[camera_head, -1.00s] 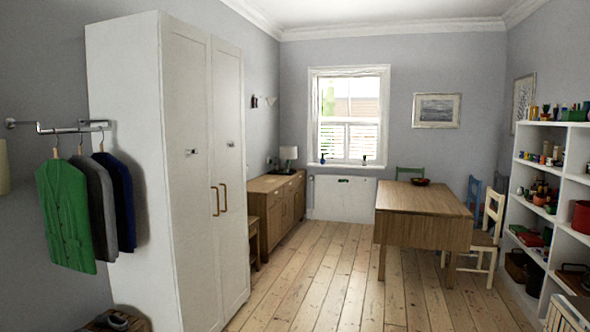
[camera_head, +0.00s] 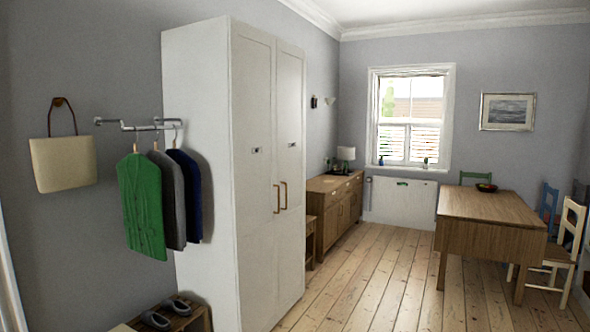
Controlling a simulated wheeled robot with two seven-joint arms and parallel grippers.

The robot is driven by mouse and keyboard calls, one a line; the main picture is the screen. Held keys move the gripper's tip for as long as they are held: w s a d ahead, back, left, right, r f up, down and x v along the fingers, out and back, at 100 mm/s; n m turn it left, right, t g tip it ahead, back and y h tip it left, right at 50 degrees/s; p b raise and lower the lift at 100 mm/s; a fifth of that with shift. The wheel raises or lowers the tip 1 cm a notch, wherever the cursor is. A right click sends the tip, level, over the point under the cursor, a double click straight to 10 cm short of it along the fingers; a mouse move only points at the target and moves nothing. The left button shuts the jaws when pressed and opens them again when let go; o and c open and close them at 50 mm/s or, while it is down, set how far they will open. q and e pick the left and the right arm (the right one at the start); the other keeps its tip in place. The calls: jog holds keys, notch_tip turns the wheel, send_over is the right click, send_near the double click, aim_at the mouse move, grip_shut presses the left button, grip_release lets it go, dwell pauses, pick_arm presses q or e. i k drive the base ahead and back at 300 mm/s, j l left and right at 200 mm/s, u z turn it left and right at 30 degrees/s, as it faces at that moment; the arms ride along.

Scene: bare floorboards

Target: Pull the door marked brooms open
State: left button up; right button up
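A tall white wardrobe (camera_head: 197,150) stands against the left wall in the head view. It has two narrow front doors, a left door (camera_head: 255,230) and a right door (camera_head: 290,235), both shut. Each door carries a small dark label plate, too small to read, so I cannot tell which one is marked brooms. Two upright brass-coloured handles (camera_head: 281,197) sit side by side near the seam between the doors. Neither of my grippers shows in the view.
A clothes rail with a green cardigan (camera_head: 143,205) and dark garments juts out left of the wardrobe. A shoe crate (camera_head: 192,318) stands below. A sideboard (camera_head: 333,207) is beyond the wardrobe; a wooden table (camera_head: 490,218) stands right. Floorboards (camera_head: 385,270) between are clear.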

aim_at(290, 65)
jog(key=i+u, duration=0.3)
jog(key=i, duration=2.6)
jog(key=i+j+z, duration=0.1)
jog(key=i, duration=1.2)
